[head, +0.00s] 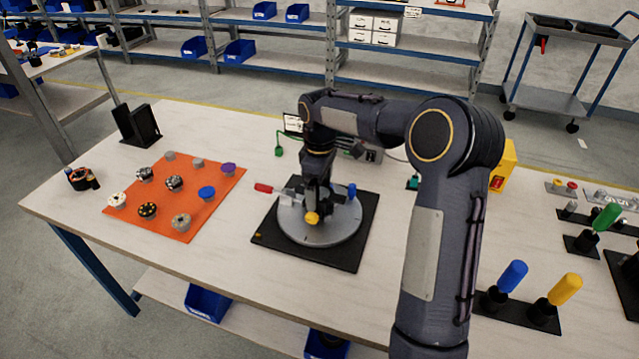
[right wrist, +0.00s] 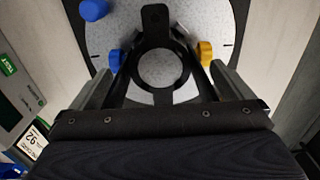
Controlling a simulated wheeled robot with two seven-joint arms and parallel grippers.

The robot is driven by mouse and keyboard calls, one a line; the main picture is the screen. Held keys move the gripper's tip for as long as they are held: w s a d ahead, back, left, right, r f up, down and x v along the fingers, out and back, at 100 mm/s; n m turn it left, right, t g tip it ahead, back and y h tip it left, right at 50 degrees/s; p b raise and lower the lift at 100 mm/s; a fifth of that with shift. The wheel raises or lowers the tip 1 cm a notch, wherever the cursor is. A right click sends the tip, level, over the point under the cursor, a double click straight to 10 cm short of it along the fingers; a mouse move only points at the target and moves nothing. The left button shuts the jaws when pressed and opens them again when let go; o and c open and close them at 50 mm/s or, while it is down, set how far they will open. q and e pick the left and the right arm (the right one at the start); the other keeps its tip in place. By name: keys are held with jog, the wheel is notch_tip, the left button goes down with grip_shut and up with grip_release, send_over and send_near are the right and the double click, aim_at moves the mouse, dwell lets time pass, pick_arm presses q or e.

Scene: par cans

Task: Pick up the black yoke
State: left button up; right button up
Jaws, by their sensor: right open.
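The black yoke (right wrist: 155,20) shows in the right wrist view as a dark ring with a tab at the top, over a grey round plate. A blue knob (right wrist: 115,58) is at its left and a yellow knob (right wrist: 206,50) at its right. In the head view the yoke is mostly hidden by my right gripper (head: 318,192), which points down over the grey round plate (head: 335,233). In the right wrist view my right gripper (right wrist: 158,82) is open, its fingers on either side of the yoke's lower part. I cannot tell whether they touch it. My left gripper is not in view.
The round plate sits on a black base (head: 283,250), with a red-handled part (head: 264,188) at its left and a blue knob (head: 352,190) at its right. An orange mat (head: 160,207) with several small parts lies left. Blue and yellow-handled tools (head: 512,276) stand at right.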

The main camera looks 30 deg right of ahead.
jog(key=shift+c, duration=0.3)
jog(key=c, duration=1)
